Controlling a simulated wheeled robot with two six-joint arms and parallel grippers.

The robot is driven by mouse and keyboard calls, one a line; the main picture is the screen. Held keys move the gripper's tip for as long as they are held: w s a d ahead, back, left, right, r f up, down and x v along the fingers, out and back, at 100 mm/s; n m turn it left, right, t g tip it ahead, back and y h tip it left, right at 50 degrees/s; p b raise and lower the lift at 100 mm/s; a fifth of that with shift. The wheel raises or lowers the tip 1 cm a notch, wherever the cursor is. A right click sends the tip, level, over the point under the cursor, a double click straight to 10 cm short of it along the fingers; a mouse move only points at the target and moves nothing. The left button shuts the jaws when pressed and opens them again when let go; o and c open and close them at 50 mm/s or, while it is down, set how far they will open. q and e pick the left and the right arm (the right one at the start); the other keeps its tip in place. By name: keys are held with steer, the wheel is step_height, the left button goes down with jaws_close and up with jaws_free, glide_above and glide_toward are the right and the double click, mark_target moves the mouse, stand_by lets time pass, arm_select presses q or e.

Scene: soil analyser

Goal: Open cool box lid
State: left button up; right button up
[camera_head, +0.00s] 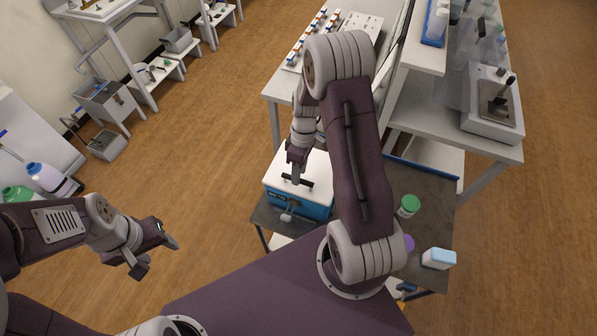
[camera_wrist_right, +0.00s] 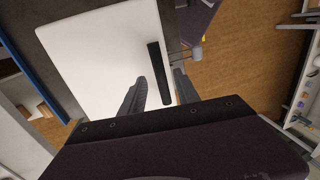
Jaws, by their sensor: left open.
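The cool box (camera_head: 295,206) is blue with a white lid (camera_head: 316,168) and stands on a dark low table. The lid looks closed. A black bar handle (camera_head: 304,183) lies on top of the lid. My right gripper (camera_head: 297,172) is just above the lid at the handle. In the right wrist view, its two fingers (camera_wrist_right: 160,90) are apart, with the black handle (camera_wrist_right: 155,62) showing between them over the white lid (camera_wrist_right: 100,55). Whether they touch the handle cannot be told. My left gripper (camera_head: 156,257) is open and empty, over the floor left of the cool box.
White benches with lab gear stand behind. The floor (camera_head: 205,180) left of the cool box is clear.

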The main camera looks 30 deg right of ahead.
steer(key=shift+s+a+f, duration=0.1)
steer(key=shift+s+f, duration=0.05)
steer(key=shift+f, duration=0.45)
jaws_close()
stand_by(1.0)
